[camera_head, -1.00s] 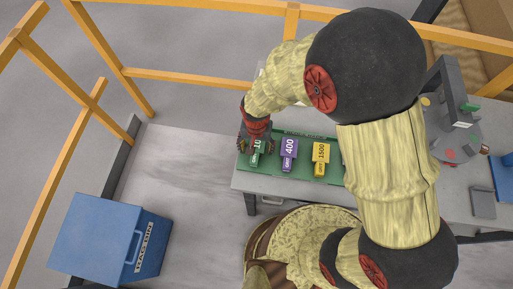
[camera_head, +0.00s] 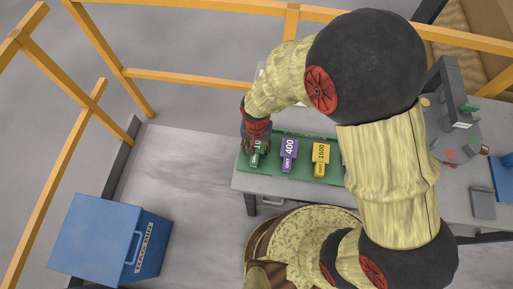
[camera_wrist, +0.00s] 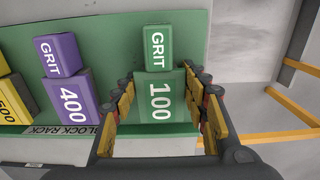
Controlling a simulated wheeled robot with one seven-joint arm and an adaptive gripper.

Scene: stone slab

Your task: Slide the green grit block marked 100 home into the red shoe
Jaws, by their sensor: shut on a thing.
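The green grit block marked 100 (camera_wrist: 160,100) stands in the green block rack (camera_wrist: 112,20) in the wrist view. In the head view only part of the green block (camera_head: 254,161) shows below my gripper (camera_head: 256,146). In the wrist view my gripper (camera_wrist: 161,88) has its yellow-padded fingers on both sides of the block, closed on it. The block still sits at its place in the rack. I cannot make out the red shoe for sure; a small red patch (camera_head: 450,155) shows on the grey machine at the right.
A purple 400 block (camera_wrist: 68,93) and a yellow 1500 block (camera_head: 320,153) stand beside it in the rack. The grey machine (camera_head: 447,100) is at the bench's right. A blue rag bin (camera_head: 100,235) is on the floor left. Yellow rails (camera_head: 190,77) run behind.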

